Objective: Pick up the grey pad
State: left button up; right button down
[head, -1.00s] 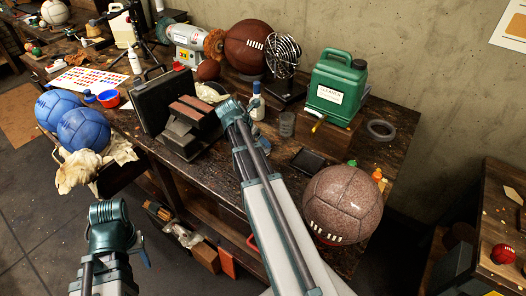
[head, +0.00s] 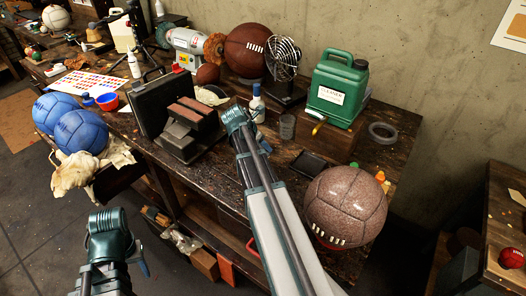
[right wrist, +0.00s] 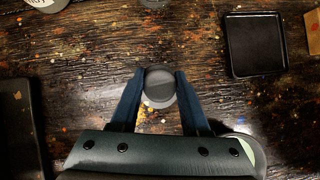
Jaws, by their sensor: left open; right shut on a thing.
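The grey pad (right wrist: 159,87) is a small round grey disc in the right wrist view. It sits between the two blue fingers of my right gripper (right wrist: 158,88), which are shut on it. Dark scarred bench wood shows around it, and I cannot tell whether the pad touches the wood. In the head view my right gripper (head: 237,118) is over the bench, right of the dark anvil-like block; its fingers and the pad are hidden there. My left gripper (head: 108,218) is open, low at the left, over the floor in front of the bench.
A black tray (right wrist: 255,45) lies right of the pad. A grey cup (head: 287,126) and a white bottle (head: 257,103) stand behind my right gripper. A large brown ball (head: 345,207) is at the bench's right front. The dark block (head: 188,130) stands left.

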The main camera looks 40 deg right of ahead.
jog(key=shift+a, duration=0.1)
notch_tip(320, 180, up, 10)
jog(key=p, duration=1)
jog(key=shift+f, duration=0.1)
jog(key=c, duration=1)
grip_release()
jog(key=c, duration=2.2)
grip_release()
